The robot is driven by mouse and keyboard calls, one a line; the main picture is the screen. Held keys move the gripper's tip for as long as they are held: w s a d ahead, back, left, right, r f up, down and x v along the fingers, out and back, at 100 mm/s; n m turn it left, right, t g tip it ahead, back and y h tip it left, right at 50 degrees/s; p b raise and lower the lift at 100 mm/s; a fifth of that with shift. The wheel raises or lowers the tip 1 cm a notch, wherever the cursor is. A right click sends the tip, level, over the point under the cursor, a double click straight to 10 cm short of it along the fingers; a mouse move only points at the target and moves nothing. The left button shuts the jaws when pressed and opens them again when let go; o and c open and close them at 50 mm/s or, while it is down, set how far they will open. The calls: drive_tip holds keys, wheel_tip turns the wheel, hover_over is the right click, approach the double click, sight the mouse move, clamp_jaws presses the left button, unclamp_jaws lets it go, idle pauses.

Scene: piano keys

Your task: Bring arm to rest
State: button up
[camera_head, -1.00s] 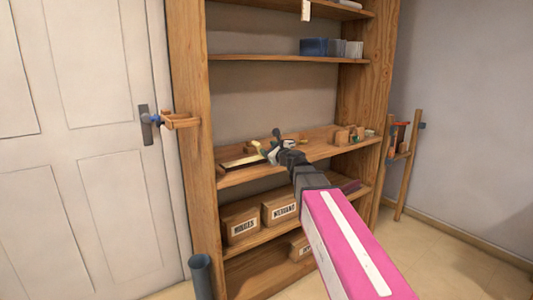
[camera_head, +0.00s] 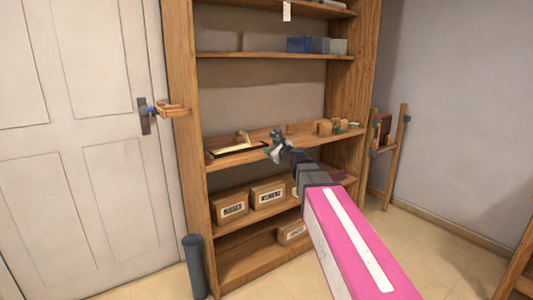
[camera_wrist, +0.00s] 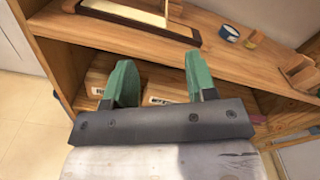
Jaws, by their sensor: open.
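My gripper (camera_head: 276,148) is at the end of my outstretched pink and grey arm, in front of the bookshelf's middle shelf. In the wrist view my gripper (camera_wrist: 155,85) shows its two green fingers spread apart, with nothing between them. Behind and below the fingers are the shelf edge and labelled boxes. A small keyboard-like item with a dark frame and pale wood (camera_head: 238,146) lies on the middle shelf (camera_head: 222,173), left of my gripper. Part of it also shows at the top of the wrist view (camera_wrist: 140,18). My gripper does not touch it.
Labelled cardboard boxes (camera_head: 230,206) stand on the lower shelf. A white door (camera_head: 80,130) is at left, a dark cylinder (camera_head: 195,265) by the shelf's foot. Floor at right is open.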

drive_tip(key=s+d+f+n+g+h, duration=0.3)
drive_tip(key=s+f+n, duration=0.35)
drive_tip(key=f, duration=0.55)
drive_tip(key=s+d+f+n+g+h, duration=0.1)
drive_tip(key=s+d+f+n+g, duration=0.1)
drive_tip(key=s+f+n+g, duration=0.8)
drive_tip(key=s+d+f+n+g+h, duration=0.1)
drive_tip(key=s+d+f+n+h, duration=0.2)
drive_tip(key=f, duration=0.5)
drive_tip(key=s+d+f+n+h, duration=0.3)
drive_tip(key=s+d+f+n, duration=0.1)
drive_tip(key=s+d+f, duration=0.2)
drive_tip(key=d+f, duration=0.1)
drive_tip(key=d, duration=0.1)
drive_tip(key=shift+s+d+f+g, duration=0.15)
drive_tip(key=shift+d+f+g, duration=0.15)
drive_tip(key=shift+f+g, duration=0.1)
